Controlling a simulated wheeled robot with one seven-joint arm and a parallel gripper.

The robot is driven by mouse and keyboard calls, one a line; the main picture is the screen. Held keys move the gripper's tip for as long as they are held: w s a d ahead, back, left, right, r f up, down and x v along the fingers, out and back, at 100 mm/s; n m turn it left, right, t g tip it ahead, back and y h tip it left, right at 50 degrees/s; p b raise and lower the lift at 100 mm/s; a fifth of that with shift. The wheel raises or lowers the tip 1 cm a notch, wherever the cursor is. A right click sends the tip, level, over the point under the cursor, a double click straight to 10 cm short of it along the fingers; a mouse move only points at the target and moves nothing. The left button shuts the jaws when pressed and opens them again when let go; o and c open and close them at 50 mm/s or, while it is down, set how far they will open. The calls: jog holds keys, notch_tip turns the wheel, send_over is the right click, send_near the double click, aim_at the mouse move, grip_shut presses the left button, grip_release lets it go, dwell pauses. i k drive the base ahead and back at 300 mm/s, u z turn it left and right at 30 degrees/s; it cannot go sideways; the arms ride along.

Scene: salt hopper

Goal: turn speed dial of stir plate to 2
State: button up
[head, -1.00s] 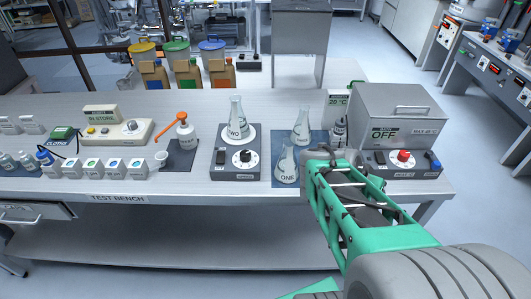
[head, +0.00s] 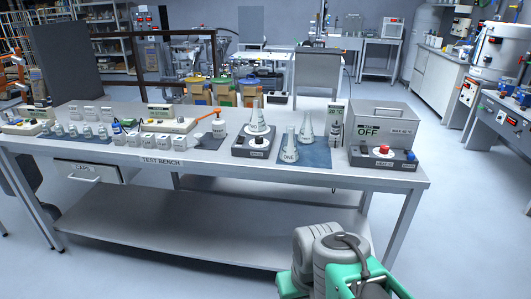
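The stir plate (head: 240,151) is a dark box near the front edge of the test bench, right of centre, with a white round top. A conical flask (head: 257,119) stands on that top. The speed dial (head: 259,141) is a small dark knob on a white disc on the plate's front face. Its setting is too small to read. My arm shows at the bottom right, in front of the bench and well apart from the stir plate. My gripper's fingers are not in view.
Right of the plate, two flasks (head: 290,146) stand on a blue mat (head: 317,160). Further right is a bath (head: 382,117) with a red knob (head: 384,149). The floor before the bench (head: 225,280) is clear.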

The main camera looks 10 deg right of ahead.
aim_at(258, 139)
jog(key=u, duration=0.75)
jog(key=i, duration=1.55)
jog(key=z, duration=0.3)
